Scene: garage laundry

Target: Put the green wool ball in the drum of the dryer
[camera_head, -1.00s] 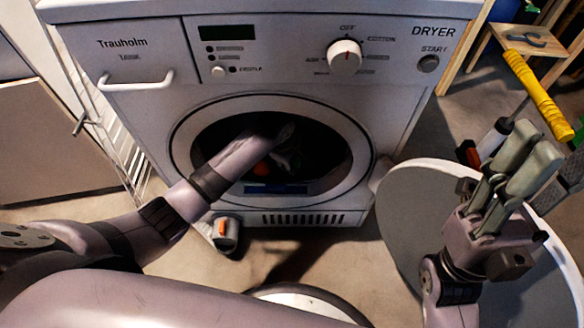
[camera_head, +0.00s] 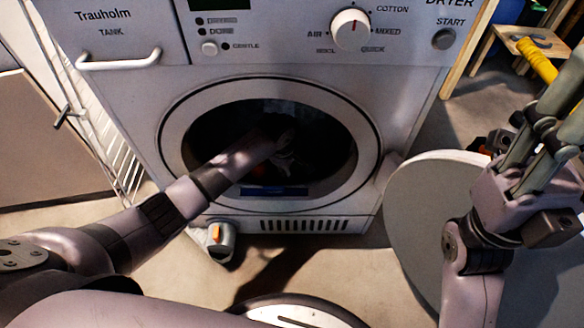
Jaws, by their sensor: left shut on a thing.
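The white dryer (camera_head: 120,95) stands in front of me, with its round drum opening (camera_head: 335,150) facing me. My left arm reaches through the opening, and my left gripper (camera_head: 286,150) is inside the dark drum. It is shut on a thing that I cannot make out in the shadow. I cannot pick out the green wool ball. The round grey dryer door (camera_head: 425,205) is swung open to the right. My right gripper (camera_head: 560,105) is in front of the door, outside the drum.
A grey thing with an orange patch (camera_head: 220,240) is on the floor by the dryer's lower front. A wire rack (camera_head: 95,135) stands left of the dryer. A wooden stool (camera_head: 525,45) with a yellow-handled tool (camera_head: 538,62) is at the right.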

